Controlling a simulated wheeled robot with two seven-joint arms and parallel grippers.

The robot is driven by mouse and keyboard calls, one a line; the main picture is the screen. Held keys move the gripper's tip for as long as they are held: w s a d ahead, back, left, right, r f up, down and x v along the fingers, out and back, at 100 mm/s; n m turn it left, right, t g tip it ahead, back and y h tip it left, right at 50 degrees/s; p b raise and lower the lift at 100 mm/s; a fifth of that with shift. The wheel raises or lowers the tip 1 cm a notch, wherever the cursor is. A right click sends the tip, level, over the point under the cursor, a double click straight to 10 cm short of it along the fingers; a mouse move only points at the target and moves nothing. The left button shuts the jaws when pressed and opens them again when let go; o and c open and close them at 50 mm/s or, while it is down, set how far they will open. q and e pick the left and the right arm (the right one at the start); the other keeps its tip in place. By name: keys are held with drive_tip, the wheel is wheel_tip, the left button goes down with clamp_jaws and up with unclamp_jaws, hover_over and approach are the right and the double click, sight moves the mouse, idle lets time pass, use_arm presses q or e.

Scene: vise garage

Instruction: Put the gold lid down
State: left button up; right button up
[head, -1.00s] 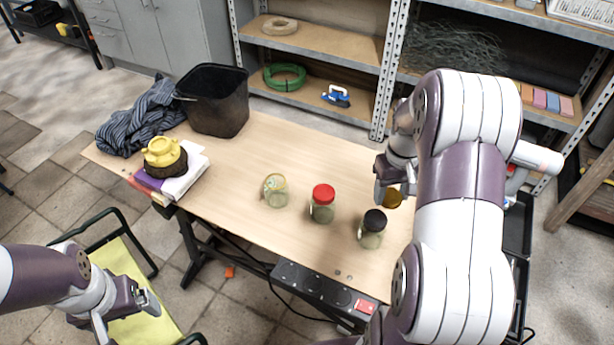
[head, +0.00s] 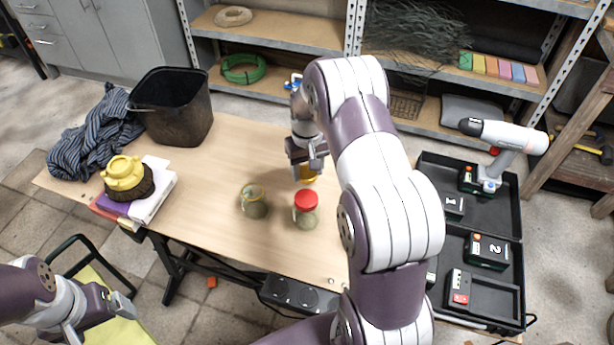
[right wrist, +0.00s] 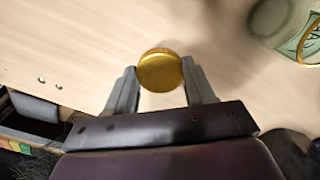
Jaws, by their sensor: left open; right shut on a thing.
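The gold lid (head: 308,180) is held by my right gripper (head: 306,168), just behind the red-lidded jar. In the right wrist view the lid (right wrist: 161,71) sits between the two fingertips, with bare tabletop around it. Its exact height over the wooden table (head: 225,150) is hard to tell. A glass jar (head: 254,203) stands left of the red-lidded jar (head: 306,211). Part of a glass jar (right wrist: 285,25) shows at the right wrist view's top right. My left gripper (head: 118,302) is open and empty, low at the left beyond the table's front edge.
A black bin (head: 172,110), a striped cloth (head: 95,135) and books with a yellow pot (head: 124,175) fill the table's left end. A black case (head: 480,210) with a drill (head: 505,140) stands at the right. Table between bin and jars is clear.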

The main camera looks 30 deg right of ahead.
sight(308, 173)
wheel_tip(308, 173, down, 3)
drive_tip(key=shift+f, duration=0.1)
drive_tip(key=shift+f, duration=0.4)
drive_tip(key=o, duration=1.2)
drive_tip(key=shift+c, duration=0.2)
drive_tip(key=shift+r, duration=0.1)
